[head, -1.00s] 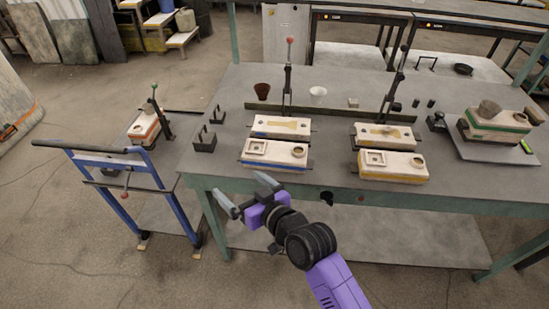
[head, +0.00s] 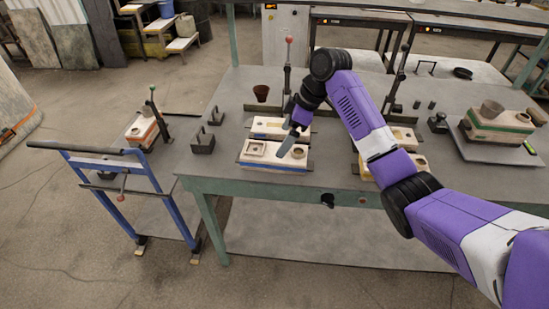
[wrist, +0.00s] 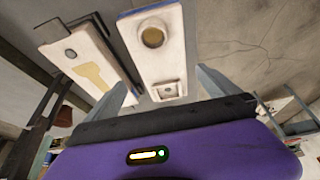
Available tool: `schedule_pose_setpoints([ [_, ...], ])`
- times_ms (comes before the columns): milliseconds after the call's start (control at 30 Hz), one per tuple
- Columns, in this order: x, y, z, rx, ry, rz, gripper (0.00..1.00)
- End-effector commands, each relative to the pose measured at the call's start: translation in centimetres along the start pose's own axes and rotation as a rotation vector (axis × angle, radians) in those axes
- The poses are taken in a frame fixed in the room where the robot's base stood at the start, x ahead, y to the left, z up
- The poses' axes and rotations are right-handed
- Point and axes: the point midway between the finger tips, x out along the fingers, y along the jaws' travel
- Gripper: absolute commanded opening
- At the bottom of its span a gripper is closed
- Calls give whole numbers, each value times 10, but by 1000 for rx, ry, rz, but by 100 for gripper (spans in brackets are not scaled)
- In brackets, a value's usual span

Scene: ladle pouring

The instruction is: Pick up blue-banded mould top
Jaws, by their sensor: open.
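The blue-banded mould top (head: 262,160) is a pale block with a square recess and a round cup hole. It lies on the table near the front edge. In the wrist view the mould top (wrist: 160,60) lies beyond and between my spread fingers, with its blue band at the upper end. My gripper (head: 284,139) is open and empty, over the mould top; it also shows in the wrist view (wrist: 160,79). The gap between fingers and block is hard to judge. My gripper hides part of the mould half behind.
The other blue-banded mould half (head: 262,128), with a yellow cavity, lies just behind; it shows in the wrist view (wrist: 75,45). A lever post (head: 288,70) stands behind it. Yellow-banded pieces (head: 420,170) lie right, partly behind my arm. A blue-framed trolley (head: 165,180) stands left.

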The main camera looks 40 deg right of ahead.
Motion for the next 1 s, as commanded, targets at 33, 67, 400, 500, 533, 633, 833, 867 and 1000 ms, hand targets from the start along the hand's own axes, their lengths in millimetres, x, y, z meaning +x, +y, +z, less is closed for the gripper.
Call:
schedule_pose_setpoints([
  [33, 2, 0, 2, -3, -8, -8, 100],
  [67, 4, -1, 2, -4, -10, -10, 100],
  [400, 40, -4, -1, -4, -10, -11, 100],
  [500, 54, -6, -3, -3, -10, -11, 100],
  [533, 59, -5, -3, -3, -10, -10, 100],
  [633, 70, -5, -3, -3, -9, -9, 100],
  [833, 76, -5, -3, -3, -8, -7, 100],
  [867, 76, -5, -3, -3, -8, -7, 100],
  [1000, 76, -5, -3, -3, -8, -7, 88],
])
